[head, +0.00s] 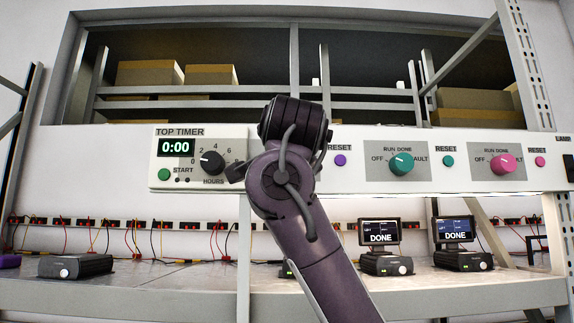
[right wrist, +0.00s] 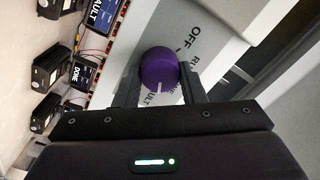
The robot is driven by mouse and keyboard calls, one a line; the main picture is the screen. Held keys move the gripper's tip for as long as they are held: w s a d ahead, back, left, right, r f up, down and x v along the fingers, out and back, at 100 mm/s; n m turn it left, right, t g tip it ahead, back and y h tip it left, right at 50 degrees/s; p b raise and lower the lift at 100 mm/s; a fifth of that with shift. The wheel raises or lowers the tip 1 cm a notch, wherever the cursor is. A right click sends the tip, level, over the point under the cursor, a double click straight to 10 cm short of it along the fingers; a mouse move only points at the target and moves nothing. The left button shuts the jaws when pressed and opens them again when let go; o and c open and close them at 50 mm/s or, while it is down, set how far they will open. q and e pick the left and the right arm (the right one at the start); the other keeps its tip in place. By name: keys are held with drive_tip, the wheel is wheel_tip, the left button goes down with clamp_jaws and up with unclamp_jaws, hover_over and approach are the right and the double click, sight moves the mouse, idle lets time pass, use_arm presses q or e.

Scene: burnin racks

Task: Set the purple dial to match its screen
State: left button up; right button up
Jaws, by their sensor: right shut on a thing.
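The purple dial (right wrist: 158,68) sits between the two fingers of my right gripper (right wrist: 162,82) in the right wrist view. The gripper is shut on it. The dial's white mark points down in that view, toward the FAULT lettering, which is partly covered. OFF lettering (right wrist: 192,40) shows on the other side. In the head view my right arm hides this dial and its screen. In the right wrist view one screen (right wrist: 103,14) reads FAULT; it appears to be the hidden one. The screen below it (right wrist: 84,74) reads DONE. My left gripper is not seen.
A teal dial (head: 402,163) and a pink dial (head: 502,164) lie to the right. The screens under them (head: 380,232) (head: 454,229) read DONE. The timer (head: 176,147) shows 0:00 at left. A purple reset button (head: 340,160) is just right of my arm.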

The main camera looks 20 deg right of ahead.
drive_tip(key=shift+f+m, duration=0.15)
drive_tip(key=shift+m, duration=0.15)
drive_tip(key=o, duration=1)
drive_tip(key=shift+w, duration=0.15)
drive_tip(key=b+v, duration=0.5)
drive_tip(key=v, duration=0.2)
drive_tip(key=shift+s, duration=0.35)
drive_tip(key=shift+a, duration=0.15)
